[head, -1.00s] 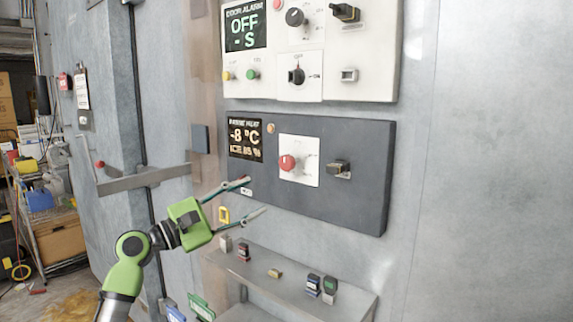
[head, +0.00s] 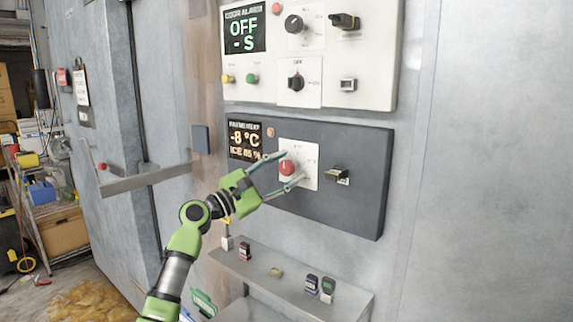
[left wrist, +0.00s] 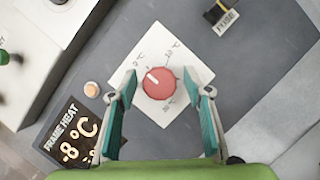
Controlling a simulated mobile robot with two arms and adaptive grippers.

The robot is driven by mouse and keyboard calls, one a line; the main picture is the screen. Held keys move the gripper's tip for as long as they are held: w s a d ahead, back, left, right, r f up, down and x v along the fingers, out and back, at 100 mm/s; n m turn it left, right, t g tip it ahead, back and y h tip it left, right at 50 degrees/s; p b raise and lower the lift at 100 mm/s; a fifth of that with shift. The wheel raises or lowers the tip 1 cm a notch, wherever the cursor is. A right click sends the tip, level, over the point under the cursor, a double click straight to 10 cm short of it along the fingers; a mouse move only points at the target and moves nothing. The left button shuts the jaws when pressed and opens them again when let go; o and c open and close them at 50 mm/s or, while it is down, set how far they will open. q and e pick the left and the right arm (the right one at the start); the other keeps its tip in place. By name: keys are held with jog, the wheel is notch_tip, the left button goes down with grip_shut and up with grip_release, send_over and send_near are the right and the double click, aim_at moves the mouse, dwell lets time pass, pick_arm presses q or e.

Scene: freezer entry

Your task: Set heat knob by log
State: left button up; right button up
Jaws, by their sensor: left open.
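The red heat knob (head: 287,168) sits on a white square plate (head: 311,155) on the dark grey frame heat panel (head: 366,200). In the left wrist view the knob (left wrist: 159,83) has a white pointer mark toward its upper left. The display (head: 244,140) beside it reads -8 °C and ICE 85 %. My left gripper (head: 289,168) is open, its fingers on either side of the knob in the head view. In the left wrist view the knob lies between and just beyond the fingertips, with visible gaps. The log is not identifiable. My right gripper is not in view.
A white door alarm panel (head: 376,75) with knobs and buttons is mounted above. A black switch (head: 337,174) sits right of the red knob. A metal shelf (head: 300,285) with small items juts out below. A door handle bar (head: 145,180) sticks out at left.

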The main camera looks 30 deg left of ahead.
pick_arm(q)
jog(key=shift+w, duration=0.1)
jog(key=c, duration=1.1)
